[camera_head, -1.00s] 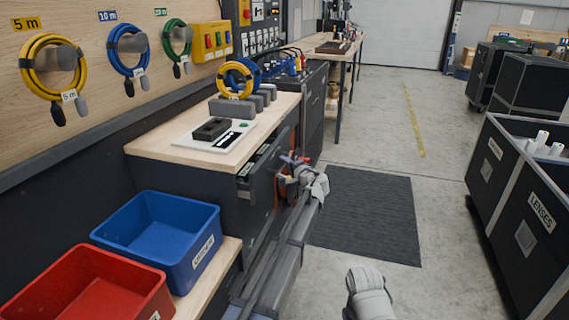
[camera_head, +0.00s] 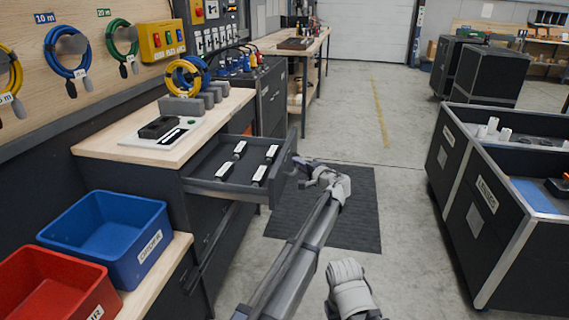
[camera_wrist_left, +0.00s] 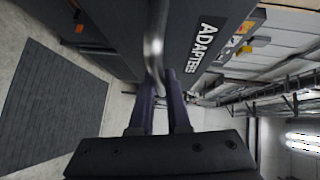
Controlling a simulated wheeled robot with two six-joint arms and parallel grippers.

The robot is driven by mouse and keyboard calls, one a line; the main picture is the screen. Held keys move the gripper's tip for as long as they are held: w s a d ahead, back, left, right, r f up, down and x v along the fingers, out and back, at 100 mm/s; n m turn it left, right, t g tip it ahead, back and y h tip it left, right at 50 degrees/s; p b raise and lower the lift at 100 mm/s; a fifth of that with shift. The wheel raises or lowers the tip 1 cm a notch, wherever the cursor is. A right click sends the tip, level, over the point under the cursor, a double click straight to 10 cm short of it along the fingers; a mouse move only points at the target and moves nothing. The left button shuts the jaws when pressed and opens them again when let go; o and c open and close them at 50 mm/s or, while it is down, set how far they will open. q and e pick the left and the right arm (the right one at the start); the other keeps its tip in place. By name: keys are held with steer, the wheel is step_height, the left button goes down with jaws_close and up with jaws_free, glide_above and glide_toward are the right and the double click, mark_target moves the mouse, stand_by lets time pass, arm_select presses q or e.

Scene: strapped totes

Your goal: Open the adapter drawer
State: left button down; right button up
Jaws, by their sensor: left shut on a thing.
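The adapter drawer (camera_head: 240,194) is pulled well out of the workbench in the head view. Several small dark adapters with white labels lie inside it. In the left wrist view its dark front with the "ADAPTERS" label (camera_wrist_left: 207,42) is close up, beside a metal bar handle (camera_wrist_left: 154,50). My left gripper (camera_head: 298,162) is at the drawer front. In the left wrist view its two purple fingers (camera_wrist_left: 160,92) are shut on the handle. My right arm's grey end shows at the bottom of the head view, but its fingers do not show.
A blue bin (camera_head: 110,232) and a red bin (camera_head: 52,292) stand on a lower bench at left. Cable coils (camera_head: 185,78) sit on the benchtop. A dark mat (camera_head: 350,215) lies on open floor. A "LENSES" case (camera_head: 470,185) stands at right.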

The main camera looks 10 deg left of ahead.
arm_select(q)
steer(key=shift+s+d, duration=0.1)
steer(key=shift+d, duration=1.3)
steer(key=c, duration=0.9)
jaws_free()
